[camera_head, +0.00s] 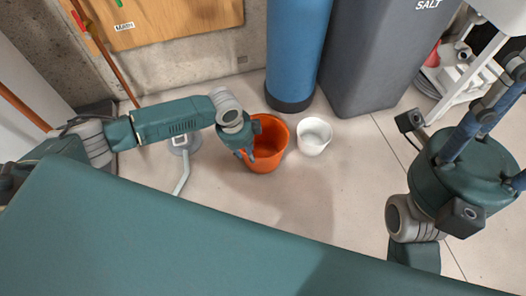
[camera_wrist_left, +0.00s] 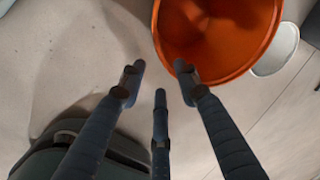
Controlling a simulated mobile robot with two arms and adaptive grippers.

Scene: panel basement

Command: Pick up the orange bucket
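The orange bucket (camera_head: 270,147) stands upright on the floor in front of the blue cylinder, and its inside looks empty. My left gripper (camera_head: 246,154) is over the bucket's near left side in the head view. In the left wrist view the bucket (camera_wrist_left: 222,40) is at the top, cut off by the frame. There the three fingers of my left gripper (camera_wrist_left: 160,72) are spread with nothing between them. One fingertip overlaps the rim in the picture; I cannot tell whether it touches. My right gripper (camera_head: 492,118) is at the right edge, far from the bucket, its fingers partly cut off.
A white bucket (camera_head: 314,137) stands close to the orange bucket's right. Behind are the blue cylinder (camera_head: 296,50) and a grey salt bin (camera_head: 376,55). A white shelf (camera_head: 470,70) is at right. Floor in front is clear.

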